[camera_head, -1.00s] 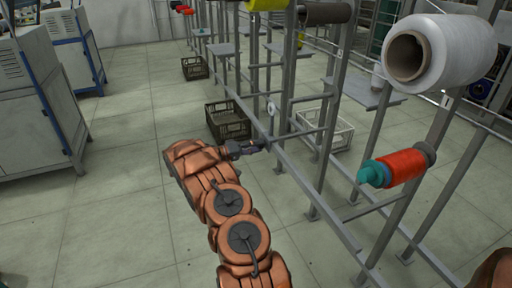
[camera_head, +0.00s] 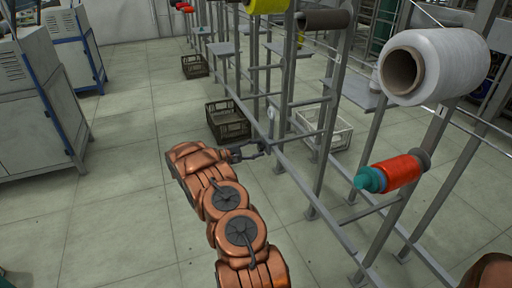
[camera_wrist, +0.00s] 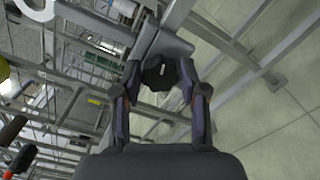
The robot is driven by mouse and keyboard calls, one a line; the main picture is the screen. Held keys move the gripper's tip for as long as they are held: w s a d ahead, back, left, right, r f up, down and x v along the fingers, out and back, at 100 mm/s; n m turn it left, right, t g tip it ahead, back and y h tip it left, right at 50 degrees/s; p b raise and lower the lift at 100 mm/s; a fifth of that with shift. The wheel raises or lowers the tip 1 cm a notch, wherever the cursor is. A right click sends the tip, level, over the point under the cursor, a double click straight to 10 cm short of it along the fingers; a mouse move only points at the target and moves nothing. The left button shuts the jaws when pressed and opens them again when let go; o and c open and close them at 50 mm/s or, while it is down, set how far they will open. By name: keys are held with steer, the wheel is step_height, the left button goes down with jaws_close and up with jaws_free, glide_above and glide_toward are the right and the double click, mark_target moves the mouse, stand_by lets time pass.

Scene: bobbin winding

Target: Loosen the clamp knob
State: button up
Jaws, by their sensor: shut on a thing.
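The clamp knob (camera_wrist: 160,73) is a dark, lobed knob with a small light mark on its face. It sits at the end of a grey bracket (camera_wrist: 163,42) on the metal frame, in the wrist view. My gripper (camera_wrist: 159,70) has one finger on each side of the knob and is shut on it. In the head view my gripper (camera_head: 262,148) is at a rack post, and the knob is too small to make out there.
Metal rack posts and rails (camera_head: 318,150) run along the right side. A dark crate (camera_head: 228,121) and a pale crate (camera_head: 325,130) stand near my gripper. A red bobbin (camera_head: 403,172) and a large white spool (camera_head: 440,65) are at right.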

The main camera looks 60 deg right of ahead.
steer(key=n+p, duration=0.3)
steer(key=n, duration=0.4)
steer(key=shift+w+r, duration=0.1)
steer(key=shift+r, duration=0.05)
steer(key=n+p, duration=0.1)
steer(key=n, duration=0.3)
steer(key=shift+d+n+p, duration=0.1)
steer(key=shift+n+p, duration=0.35)
steer(key=shift+n, duration=1.15)
steer(key=o, duration=1.1)
steer(key=shift+o, duration=0.2)
steer(key=shift+w, duration=0.1)
steer(key=v, duration=1.2)
